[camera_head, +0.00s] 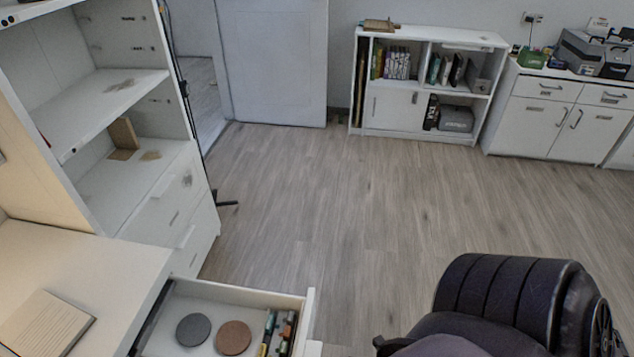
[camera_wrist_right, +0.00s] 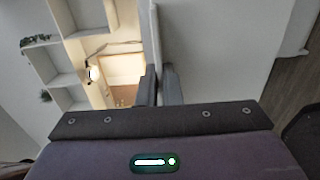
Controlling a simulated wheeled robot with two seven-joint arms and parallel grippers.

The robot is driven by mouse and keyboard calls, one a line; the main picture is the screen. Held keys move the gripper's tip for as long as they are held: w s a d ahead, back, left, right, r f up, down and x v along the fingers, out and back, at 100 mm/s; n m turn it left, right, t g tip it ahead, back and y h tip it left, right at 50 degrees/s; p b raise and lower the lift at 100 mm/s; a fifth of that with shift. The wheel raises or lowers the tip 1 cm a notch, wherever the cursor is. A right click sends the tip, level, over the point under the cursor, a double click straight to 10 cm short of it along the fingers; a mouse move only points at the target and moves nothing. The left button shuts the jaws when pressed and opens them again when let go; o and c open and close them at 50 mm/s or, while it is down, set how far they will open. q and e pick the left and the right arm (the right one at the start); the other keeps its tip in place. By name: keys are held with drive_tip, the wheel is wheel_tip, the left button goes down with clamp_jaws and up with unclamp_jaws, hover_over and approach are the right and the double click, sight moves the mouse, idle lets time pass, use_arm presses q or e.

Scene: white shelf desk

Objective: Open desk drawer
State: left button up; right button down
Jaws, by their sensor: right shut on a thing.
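The white desk drawer (camera_head: 308,312) is pulled out from the desk (camera_head: 85,262) at the lower left of the head view, and its inside shows. It holds a grey disc (camera_head: 193,330), a brown disc (camera_head: 233,338) and several pens or markers (camera_head: 268,333). In the right wrist view, my right gripper (camera_wrist_right: 158,84) has its two dark fingers close together on either side of a thin white panel (camera_wrist_right: 155,42), which looks like the drawer front. Neither gripper shows in the head view, and the drawer's lower part is cut off there.
The wooden floor (camera_head: 350,200) is clear up to the far bookcase (camera_head: 430,36) and cabinets (camera_head: 560,115).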

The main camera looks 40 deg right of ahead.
drive_tip(key=c, duration=1.6)
unclamp_jaws()
drive_tip(key=v, duration=0.7)
drive_tip(key=shift+s+d+b, duration=0.25)
drive_tip(key=shift+s+b, duration=0.05)
drive_tip(key=shift+b, duration=0.15)
